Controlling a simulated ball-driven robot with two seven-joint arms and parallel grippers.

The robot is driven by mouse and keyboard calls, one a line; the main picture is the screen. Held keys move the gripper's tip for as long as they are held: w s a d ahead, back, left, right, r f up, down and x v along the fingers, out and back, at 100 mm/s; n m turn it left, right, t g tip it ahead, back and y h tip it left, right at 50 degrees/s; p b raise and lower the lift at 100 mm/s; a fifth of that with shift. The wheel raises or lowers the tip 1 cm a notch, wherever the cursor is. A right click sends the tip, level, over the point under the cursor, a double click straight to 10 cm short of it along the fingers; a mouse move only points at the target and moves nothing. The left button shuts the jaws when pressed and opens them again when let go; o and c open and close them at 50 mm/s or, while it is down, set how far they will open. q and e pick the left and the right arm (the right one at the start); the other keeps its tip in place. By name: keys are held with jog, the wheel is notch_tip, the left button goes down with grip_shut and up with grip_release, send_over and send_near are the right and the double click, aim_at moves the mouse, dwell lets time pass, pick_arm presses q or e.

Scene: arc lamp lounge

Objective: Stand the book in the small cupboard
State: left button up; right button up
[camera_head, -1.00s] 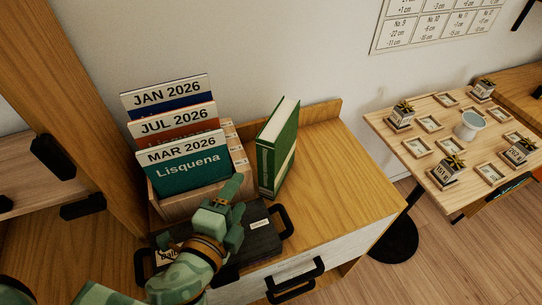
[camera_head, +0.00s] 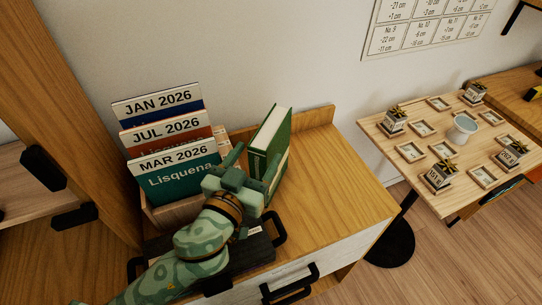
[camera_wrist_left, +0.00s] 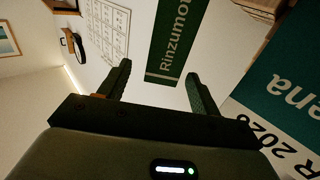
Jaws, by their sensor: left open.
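The green book (camera_head: 270,135) stands upright on a wooden cabinet top (camera_head: 335,190), near the wall. It also shows in the left wrist view (camera_wrist_left: 168,45), its spine reading "Rinzumo...". My left gripper (camera_head: 256,172) is open in front of the book, its fingers pointing towards it. In the left wrist view the open fingers (camera_wrist_left: 158,74) have the book ahead of the gap, and the gripper holds nothing. A wooden unit (camera_head: 70,120) with black handles stands at the left; I cannot tell whether this is the small cupboard. My right gripper is out of view.
A holder with several calendar-like books (camera_head: 178,170) stands close left of my gripper. A dark case (camera_head: 250,255) with black handles lies under my forearm. The cabinet top right of the book is clear. A light wooden table (camera_head: 400,150) with small plants stands at the right.

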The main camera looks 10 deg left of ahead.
aim_at(267, 136)
pick_arm(q)
jog(key=w, duration=0.4)
jog(key=w+d, duration=0.1)
jog(key=w, duration=0.1)
jog(key=shift+w, duration=0.4)
grip_shut()
